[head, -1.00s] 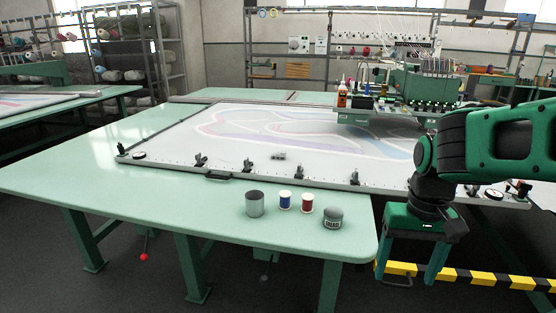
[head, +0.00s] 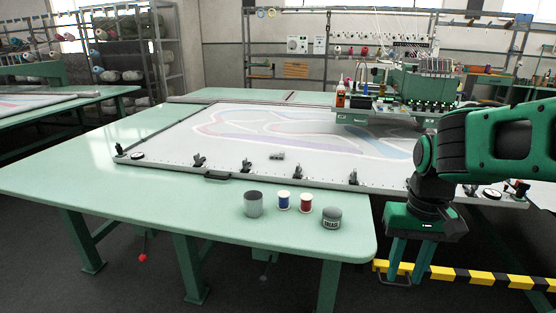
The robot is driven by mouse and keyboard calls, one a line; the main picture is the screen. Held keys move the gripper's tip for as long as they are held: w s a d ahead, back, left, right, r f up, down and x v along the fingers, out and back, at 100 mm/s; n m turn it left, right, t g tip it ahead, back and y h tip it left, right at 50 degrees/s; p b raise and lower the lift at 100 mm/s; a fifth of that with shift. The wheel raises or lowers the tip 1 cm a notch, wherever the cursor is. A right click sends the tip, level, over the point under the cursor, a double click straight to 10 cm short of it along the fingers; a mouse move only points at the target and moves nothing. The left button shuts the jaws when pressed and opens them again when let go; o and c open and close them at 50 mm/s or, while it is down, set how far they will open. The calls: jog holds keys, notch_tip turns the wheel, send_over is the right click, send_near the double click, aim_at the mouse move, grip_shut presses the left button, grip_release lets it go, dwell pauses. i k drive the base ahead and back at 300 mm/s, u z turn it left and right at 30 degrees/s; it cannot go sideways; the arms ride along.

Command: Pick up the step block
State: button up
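A small grey block (head: 277,156), which looks like the step block, lies on the pale stretched cloth (head: 190,155) on the green table. It sits just behind the clamps on the cloth's front edge. It is too small to make out its steps. My gripper (head: 407,274) hangs at the lower right, beyond the table's right corner, pointing down. It is well apart from the block, to the right and nearer to me. Its two fingers stand apart with a narrow gap, and I see nothing held between them.
Near the table's front edge (head: 170,216) stand a grey cup (head: 253,204), a blue spool (head: 284,201), a red spool (head: 306,203) and a grease tin (head: 331,218). Black clamps (head: 246,166) line the frame.

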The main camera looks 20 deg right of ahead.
aim_at(280, 155)
jog(key=z, duration=2.6)
jog(key=k, duration=0.85)
jog(key=u, duration=1.6)
jog(key=i, duration=1)
jog(key=z, duration=0.05)
